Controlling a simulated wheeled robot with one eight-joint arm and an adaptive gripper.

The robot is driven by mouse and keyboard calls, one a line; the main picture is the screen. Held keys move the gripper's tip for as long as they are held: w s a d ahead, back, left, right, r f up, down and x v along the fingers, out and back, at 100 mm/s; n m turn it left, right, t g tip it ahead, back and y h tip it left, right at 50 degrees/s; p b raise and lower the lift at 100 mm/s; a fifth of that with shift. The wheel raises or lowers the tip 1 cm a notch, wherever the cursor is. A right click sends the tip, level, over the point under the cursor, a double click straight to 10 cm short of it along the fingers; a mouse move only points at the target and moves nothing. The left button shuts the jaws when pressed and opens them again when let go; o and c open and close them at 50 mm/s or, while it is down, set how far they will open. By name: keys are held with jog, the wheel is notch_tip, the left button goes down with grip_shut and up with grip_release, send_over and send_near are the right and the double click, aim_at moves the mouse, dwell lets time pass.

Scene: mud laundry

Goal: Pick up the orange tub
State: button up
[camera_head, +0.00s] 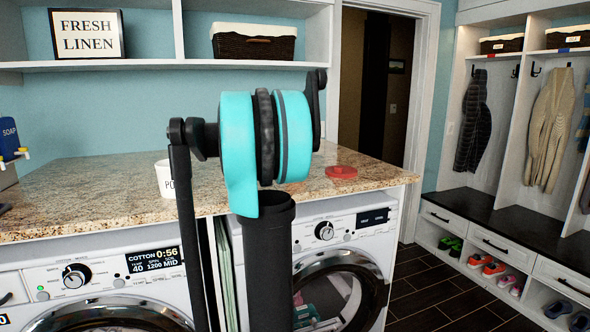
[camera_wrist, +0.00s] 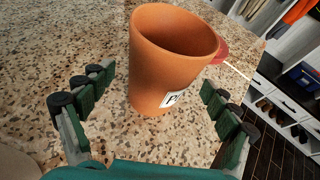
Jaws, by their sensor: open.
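The orange tub (camera_wrist: 165,60) stands upright on the speckled stone counter in the wrist view, with a white label starting with "P" on its lower side. Its open mouth faces up and looks empty. My gripper (camera_wrist: 155,80) is open, with one green finger to the left of the tub and one to the right. Clear gaps show between the fingers and the tub, and nothing is held. In the head view I cannot see the tub or the fingers; my arm blocks the middle of the counter.
A red object (camera_head: 341,171) lies on the counter (camera_head: 90,200) near its right end, and shows behind the tub in the wrist view (camera_wrist: 219,52). A white lettered pot (camera_head: 165,178) stands left of my arm. A shelf (camera_head: 160,66) runs above; washing machines (camera_head: 95,285) are below.

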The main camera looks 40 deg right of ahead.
jog(key=x, duration=0.2)
jog(key=shift+d+f, duration=0.1)
jog(key=shift+d, duration=0.15)
jog(key=c, duration=1.3)
